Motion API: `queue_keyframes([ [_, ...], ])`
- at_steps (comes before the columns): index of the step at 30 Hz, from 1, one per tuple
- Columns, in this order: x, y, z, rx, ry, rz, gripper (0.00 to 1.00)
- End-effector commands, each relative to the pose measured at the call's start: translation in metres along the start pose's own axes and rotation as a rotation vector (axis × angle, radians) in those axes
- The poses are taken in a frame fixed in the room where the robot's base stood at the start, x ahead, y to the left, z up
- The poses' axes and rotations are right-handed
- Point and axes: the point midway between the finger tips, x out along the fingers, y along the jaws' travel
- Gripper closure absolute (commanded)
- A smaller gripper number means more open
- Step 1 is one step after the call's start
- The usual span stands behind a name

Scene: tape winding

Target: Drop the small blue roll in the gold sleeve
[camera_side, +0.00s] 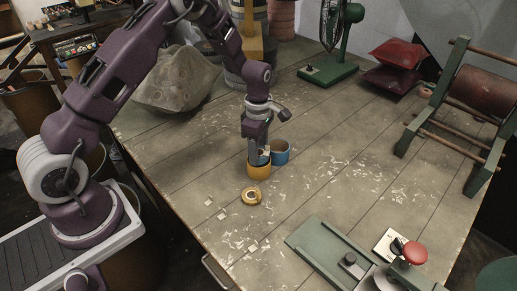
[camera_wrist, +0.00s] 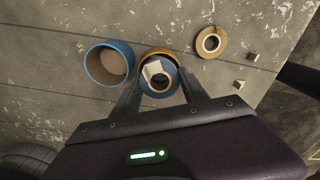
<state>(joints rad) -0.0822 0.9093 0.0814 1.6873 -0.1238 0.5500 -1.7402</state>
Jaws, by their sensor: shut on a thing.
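The gold sleeve (camera_side: 259,171) stands upright on the table, and part of its rim (camera_wrist: 158,51) shows behind the roll in the wrist view. My gripper (camera_side: 261,157) is directly over its mouth, pointing down. In the wrist view, my gripper (camera_wrist: 160,88) is shut on the small blue roll (camera_wrist: 172,88), one finger on each side. The roll overlaps the sleeve's opening; I cannot tell how far its lower edge is inside. A pale piece covers part of the roll. A blue sleeve (camera_side: 280,152) stands close beside the gold one, and also shows left in the wrist view (camera_wrist: 90,66).
A small gold roll (camera_side: 246,197) lies flat in front of the gold sleeve; it also shows in the wrist view (camera_wrist: 204,50). Small pale blocks (camera_wrist: 251,57) lie nearby. A green stand with a red knob (camera_side: 414,252) is at the front right. The table between is mostly clear.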

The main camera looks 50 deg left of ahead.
Motion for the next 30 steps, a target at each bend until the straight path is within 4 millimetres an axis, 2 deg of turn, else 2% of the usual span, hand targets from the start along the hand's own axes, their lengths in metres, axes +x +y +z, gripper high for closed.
queue_keyframes([
  [5, -0.0001, 0.0001, 0.0001, 0.001, 0.000, 0.000, 0.88],
  [6, -0.0001, 0.0001, 0.0001, 0.001, 0.000, 0.000, 0.41],
  [9, -0.0002, 0.0001, 0.0002, 0.001, 0.000, 0.000, 0.23],
  [15, -0.0002, 0.0001, 0.0002, 0.001, 0.000, 0.000, 0.23],
  [16, -0.0001, 0.0000, 0.0001, 0.001, 0.000, 0.000, 0.21],
  [18, -0.0001, 0.0000, 0.0001, 0.001, 0.000, 0.000, 0.07],
  [19, -0.0001, 0.0000, 0.0001, 0.001, 0.000, 0.000, 0.05],
  [30, -0.0001, 0.0001, 0.0001, 0.001, 0.000, 0.000, 0.05],
])
